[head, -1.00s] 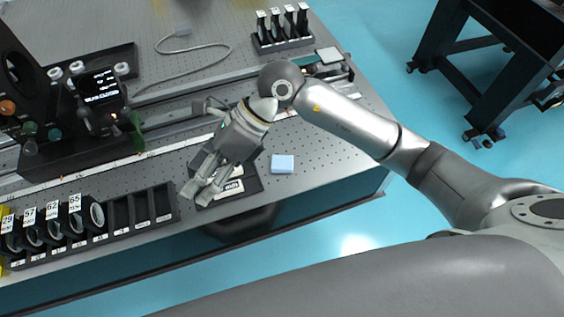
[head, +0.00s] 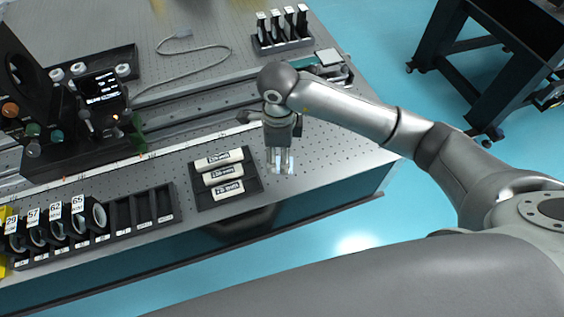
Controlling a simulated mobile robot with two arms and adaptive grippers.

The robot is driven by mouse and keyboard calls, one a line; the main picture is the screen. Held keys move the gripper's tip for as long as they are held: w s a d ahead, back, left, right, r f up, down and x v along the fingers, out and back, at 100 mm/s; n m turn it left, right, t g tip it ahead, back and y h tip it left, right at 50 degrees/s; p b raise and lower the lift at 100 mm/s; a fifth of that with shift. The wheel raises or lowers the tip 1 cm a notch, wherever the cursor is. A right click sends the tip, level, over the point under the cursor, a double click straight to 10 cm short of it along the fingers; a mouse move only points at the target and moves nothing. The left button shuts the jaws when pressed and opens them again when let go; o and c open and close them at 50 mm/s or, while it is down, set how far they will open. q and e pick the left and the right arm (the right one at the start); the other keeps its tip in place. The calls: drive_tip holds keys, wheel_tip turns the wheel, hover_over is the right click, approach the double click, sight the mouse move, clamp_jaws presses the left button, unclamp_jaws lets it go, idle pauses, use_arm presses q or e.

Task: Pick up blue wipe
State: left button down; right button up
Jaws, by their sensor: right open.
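The blue wipe (head: 279,163) lies on the perforated optical table (head: 325,150) near its front right part. It is mostly hidden behind my right gripper (head: 280,172), and only pale blue slivers show between and beside the fingers. My right gripper points down over the wipe, with its fingers apart and open. I cannot tell whether the fingertips touch the wipe or the table. My left gripper is not in view.
Left of the wipe is a black tray (head: 256,186) with labelled white cylinders. Further left is a slotted rack (head: 178,213) holding several numbered round pieces. Behind run metal rails (head: 190,112). A black holder (head: 262,46) stands at the back. The table is bare right of the gripper.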

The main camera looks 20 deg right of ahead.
drive_tip(key=f, duration=0.2)
drive_tip(key=f+p, duration=0.1)
drive_tip(key=shift+w+d+f, duration=0.15)
drive_tip(key=shift+d+f, duration=0.2)
drive_tip(key=shift+d, duration=0.05)
drive_tip(key=shift+f, duration=0.45)
drive_tip(key=c, duration=0.8)
drive_tip(key=shift+r, duration=0.1)
drive_tip(key=shift+c, duration=0.2)
drive_tip(key=shift+w+r+b, duration=0.1)
drive_tip(key=shift+r+b, duration=0.2)
drive_tip(key=shift+r, duration=0.2)
drive_tip(key=s+a+r+b, duration=0.2)
drive_tip(key=s+a+r, duration=0.6)
drive_tip(key=s+r, duration=0.3)
drive_tip(key=shift+s+r+b, duration=0.35)
drive_tip(key=shift+s+r, duration=0.05)
drive_tip(key=shift+d, duration=0.1)
